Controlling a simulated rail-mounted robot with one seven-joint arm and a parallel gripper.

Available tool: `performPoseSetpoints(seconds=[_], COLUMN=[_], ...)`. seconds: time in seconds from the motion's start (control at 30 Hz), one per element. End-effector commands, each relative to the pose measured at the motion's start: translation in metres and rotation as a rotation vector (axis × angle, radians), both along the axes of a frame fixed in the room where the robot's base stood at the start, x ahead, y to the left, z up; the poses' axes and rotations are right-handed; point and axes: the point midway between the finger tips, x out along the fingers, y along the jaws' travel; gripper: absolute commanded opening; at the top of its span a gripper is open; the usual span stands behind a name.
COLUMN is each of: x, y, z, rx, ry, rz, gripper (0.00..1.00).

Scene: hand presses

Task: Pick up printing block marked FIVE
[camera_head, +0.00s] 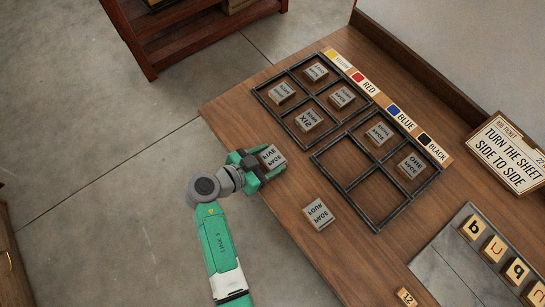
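The grey printing block that appears to read FIVE (272,157), its text upside down in the picture, is near the left edge of the wooden table (268,109). My gripper (267,162) is at this block, with green fingers on its upper and lower sides as pictured. I cannot tell whether the fingers touch it, or whether it rests on the table or is slightly raised. Part of its near side is hidden by the gripper. A similar block, seemingly marked FOUR (318,215), lies loose on the table, lower right of my gripper.
A dark four-part frame (268,99) holds several blocks. A second frame (349,190) holds two in its right-hand compartments. A colour-label strip (385,103), a sign (509,158) and a metal plate with letter blocks (446,275) lie to the right.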

Motion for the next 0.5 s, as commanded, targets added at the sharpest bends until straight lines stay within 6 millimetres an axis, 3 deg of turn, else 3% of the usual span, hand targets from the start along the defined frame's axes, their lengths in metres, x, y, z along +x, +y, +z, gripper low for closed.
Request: performPoseSetpoints(seconds=[0.07, 0.33, 0.5], x=[0.000, 0.000, 0.000], y=[0.000, 0.000, 0.000], z=[0.000, 0.002, 0.016], rx=[0.000, 0.000, -0.001], ry=[0.000, -0.001, -0.002], rz=[0.000, 0.000, 0.001], gripper=[0.39, 0.39, 0.39])
